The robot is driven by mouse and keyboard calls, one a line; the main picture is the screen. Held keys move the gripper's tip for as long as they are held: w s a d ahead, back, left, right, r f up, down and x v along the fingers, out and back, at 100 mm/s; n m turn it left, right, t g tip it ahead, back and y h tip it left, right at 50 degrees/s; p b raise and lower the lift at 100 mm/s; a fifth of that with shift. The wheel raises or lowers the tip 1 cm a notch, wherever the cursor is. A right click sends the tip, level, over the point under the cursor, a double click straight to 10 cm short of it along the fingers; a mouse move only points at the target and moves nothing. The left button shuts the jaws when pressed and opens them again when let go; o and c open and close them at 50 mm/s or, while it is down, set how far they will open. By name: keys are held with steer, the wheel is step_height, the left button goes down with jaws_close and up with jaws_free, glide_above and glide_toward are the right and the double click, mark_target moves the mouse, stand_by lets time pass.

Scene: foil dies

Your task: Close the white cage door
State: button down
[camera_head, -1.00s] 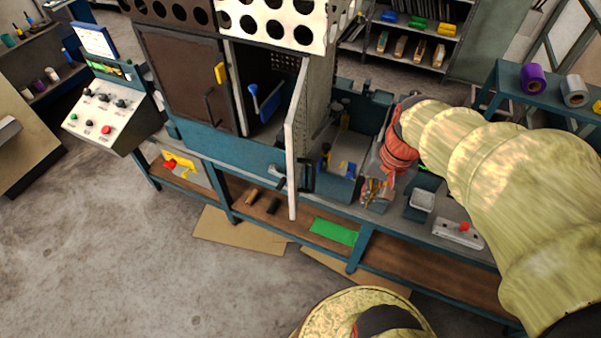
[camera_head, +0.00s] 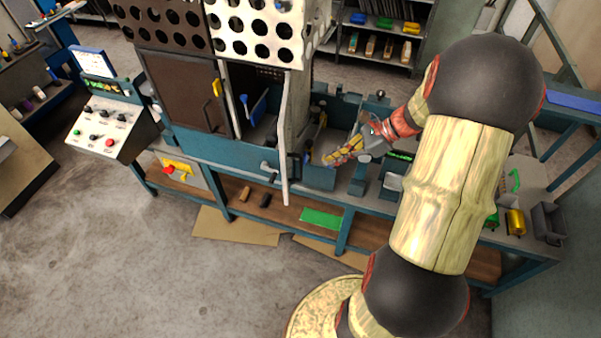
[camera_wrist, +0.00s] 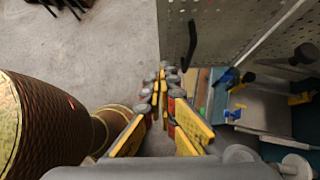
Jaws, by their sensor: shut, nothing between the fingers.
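The white cage door (camera_head: 284,150) stands open in the head view, seen almost edge-on, jutting out from the cage toward the camera. A handle (camera_head: 268,169) shows at its left side. My gripper (camera_head: 328,159) is to the right of the door in the picture, with its yellow fingers pointing left toward it. In the wrist view my gripper (camera_wrist: 166,76) is shut and empty, its fingertips together. A pale perforated panel (camera_wrist: 225,28), likely the door, with a dark handle stands just ahead and to the right. I cannot tell any contact.
A brown door (camera_head: 185,92) with a yellow handle is left of the opening. A blue bench (camera_head: 240,160) runs below, with a lower shelf holding a green mat (camera_head: 321,218). A control console (camera_head: 105,125) stands at left.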

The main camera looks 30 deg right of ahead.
steer(key=w+a+r+x, duration=0.1)
steer(key=a+r+x, duration=0.1)
steer(key=x, duration=1)
steer(key=shift+w+a+f+p, duration=0.15)
steer(key=shift+p, duration=0.15)
steer(key=shift+w+a, duration=0.1)
